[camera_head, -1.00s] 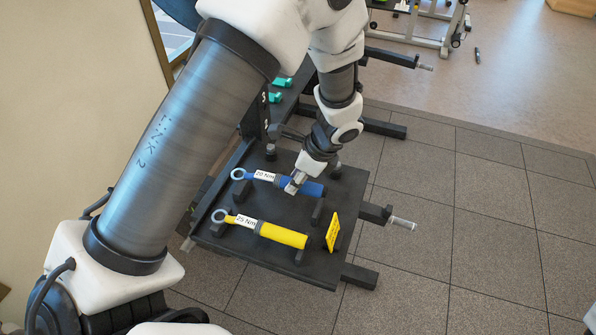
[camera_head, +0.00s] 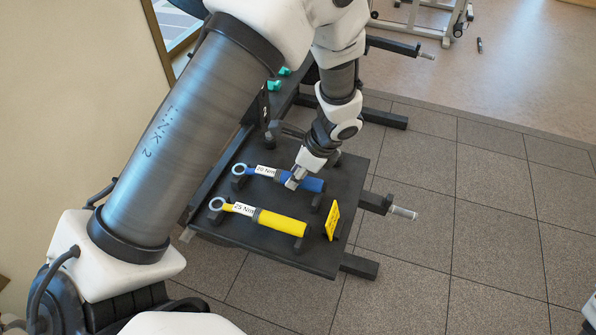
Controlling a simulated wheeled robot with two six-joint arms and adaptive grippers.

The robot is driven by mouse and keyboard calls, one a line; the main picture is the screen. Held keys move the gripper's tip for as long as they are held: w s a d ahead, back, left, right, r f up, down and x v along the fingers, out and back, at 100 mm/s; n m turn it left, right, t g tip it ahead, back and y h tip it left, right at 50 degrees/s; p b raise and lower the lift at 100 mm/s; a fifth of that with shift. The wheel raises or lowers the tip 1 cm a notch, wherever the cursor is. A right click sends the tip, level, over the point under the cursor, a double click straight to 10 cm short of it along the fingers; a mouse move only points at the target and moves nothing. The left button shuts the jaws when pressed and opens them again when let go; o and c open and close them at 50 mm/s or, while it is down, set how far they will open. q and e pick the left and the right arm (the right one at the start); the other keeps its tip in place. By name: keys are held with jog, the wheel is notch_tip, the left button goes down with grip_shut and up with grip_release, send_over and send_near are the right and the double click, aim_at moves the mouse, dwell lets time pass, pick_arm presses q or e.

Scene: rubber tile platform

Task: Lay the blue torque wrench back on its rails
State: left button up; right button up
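The blue torque wrench (camera_head: 313,184), with a ring end and a white "20 Nm" label, lies level over the upper part of a black board (camera_head: 260,253). My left gripper (camera_head: 292,182) reaches down from above and is shut on the wrench near the label end of its blue handle. One dark rail (camera_head: 238,183) shows under the ring end and another (camera_head: 317,202) under the handle. I cannot tell whether the wrench touches them. My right gripper is not in view.
A yellow "25 Nm" wrench (camera_head: 282,223) rests on its own rails, nearer and parallel. A yellow sign (camera_head: 332,220) stands at the board's right edge. Teal pieces (camera_head: 274,86) sit behind. Dark frame bars (camera_head: 360,265) jut out right over open tiled floor (camera_head: 480,220).

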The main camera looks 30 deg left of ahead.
pick_arm(q)
jog(key=o, duration=0.4)
jog(key=shift+r, duration=0.15)
jog(key=v, duration=1.1)
jog(key=shift+w+d+r, duration=0.15)
jog(key=shift+d+r, duration=0.05)
jog(key=shift+r, duration=0.15)
